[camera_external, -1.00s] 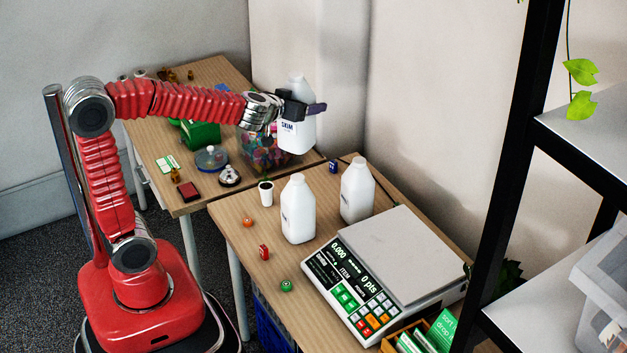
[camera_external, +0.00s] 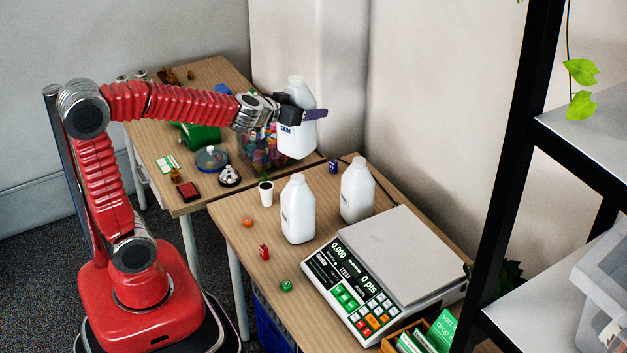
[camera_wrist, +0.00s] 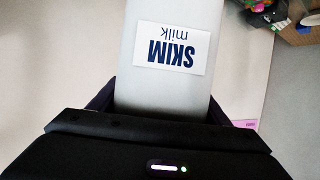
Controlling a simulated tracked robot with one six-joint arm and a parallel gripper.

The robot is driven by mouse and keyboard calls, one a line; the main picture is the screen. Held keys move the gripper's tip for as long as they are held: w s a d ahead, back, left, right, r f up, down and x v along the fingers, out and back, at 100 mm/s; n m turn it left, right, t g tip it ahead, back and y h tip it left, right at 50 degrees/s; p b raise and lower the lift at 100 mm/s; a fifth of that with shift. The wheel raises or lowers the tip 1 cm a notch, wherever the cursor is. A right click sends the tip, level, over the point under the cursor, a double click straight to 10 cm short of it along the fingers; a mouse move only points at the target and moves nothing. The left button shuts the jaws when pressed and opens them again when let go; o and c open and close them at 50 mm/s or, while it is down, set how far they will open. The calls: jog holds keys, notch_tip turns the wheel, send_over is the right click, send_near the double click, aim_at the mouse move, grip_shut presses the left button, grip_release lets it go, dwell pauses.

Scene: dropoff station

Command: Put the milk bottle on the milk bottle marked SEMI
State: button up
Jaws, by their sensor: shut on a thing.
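My gripper (camera_external: 299,113) is shut on a white milk bottle (camera_external: 297,142), held upright in the air above the back part of the near table. In the wrist view the held bottle's label (camera_wrist: 173,47) reads SKIM milk, upside down. Two more white milk bottles stand upright on the near table: one at the left (camera_external: 298,212) and one at the right (camera_external: 357,190), beside the scale. Their labels are too small or turned away, so I cannot tell which is SEMI. The held bottle is apart from both and above and behind them.
A scale (camera_external: 390,250) with an empty plate stands right of the bottles. A white cup (camera_external: 266,194) stands left of them. A black shelf post (camera_external: 510,150) stands at the right.

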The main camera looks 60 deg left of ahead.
aim_at(286, 139)
jog(key=shift+f, duration=2.7)
jog(key=shift+f, duration=2.25)
jog(key=o, duration=1)
jog(key=shift+s+d+r, duration=0.3)
jog(key=shift+s+r, duration=0.2)
jog(key=shift+s, duration=0.1)
jog(key=shift+v, duration=5.3)
